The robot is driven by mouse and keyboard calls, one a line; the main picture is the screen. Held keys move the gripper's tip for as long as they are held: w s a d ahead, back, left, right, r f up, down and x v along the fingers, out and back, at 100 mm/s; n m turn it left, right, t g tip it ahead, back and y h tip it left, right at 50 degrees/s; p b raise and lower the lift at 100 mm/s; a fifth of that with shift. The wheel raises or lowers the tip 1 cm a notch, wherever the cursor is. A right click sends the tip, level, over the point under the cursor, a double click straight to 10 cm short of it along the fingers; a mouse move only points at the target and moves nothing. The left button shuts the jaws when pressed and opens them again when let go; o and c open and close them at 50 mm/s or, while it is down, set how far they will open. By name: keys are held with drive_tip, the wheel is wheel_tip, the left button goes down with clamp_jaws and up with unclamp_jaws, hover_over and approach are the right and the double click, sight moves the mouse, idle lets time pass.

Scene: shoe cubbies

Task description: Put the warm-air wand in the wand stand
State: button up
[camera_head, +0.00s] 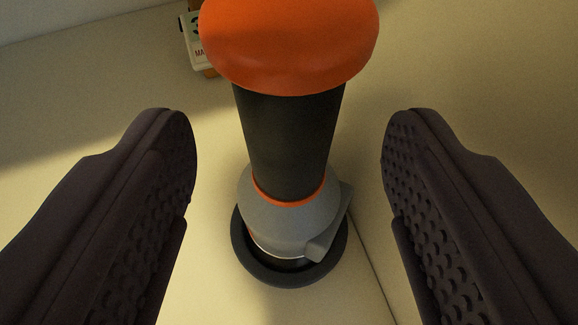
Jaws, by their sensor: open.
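The warm-air wand (290,140) stands upright in the middle of the view, with a rounded orange end on top, a black shaft and a thin orange ring lower down. Below the ring is a grey flared part with a small block on its right side. A dark round rim (254,272), which looks like the wand stand, encircles its lower end. How deep the wand sits there is hidden. My gripper (290,128) is open, with one ribbed dark finger on each side of the wand, and a gap shows between each finger and the shaft.
The pale surface is clear on the left. A dark seam or edge (372,278) runs close to the right of the rim, with a pale surface beyond.

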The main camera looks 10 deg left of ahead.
drive_tip(key=p+v, duration=0.2)
drive_tip(key=v, duration=0.6)
drive_tip(key=shift+s, duration=0.3)
drive_tip(key=shift+d+r, duration=0.1)
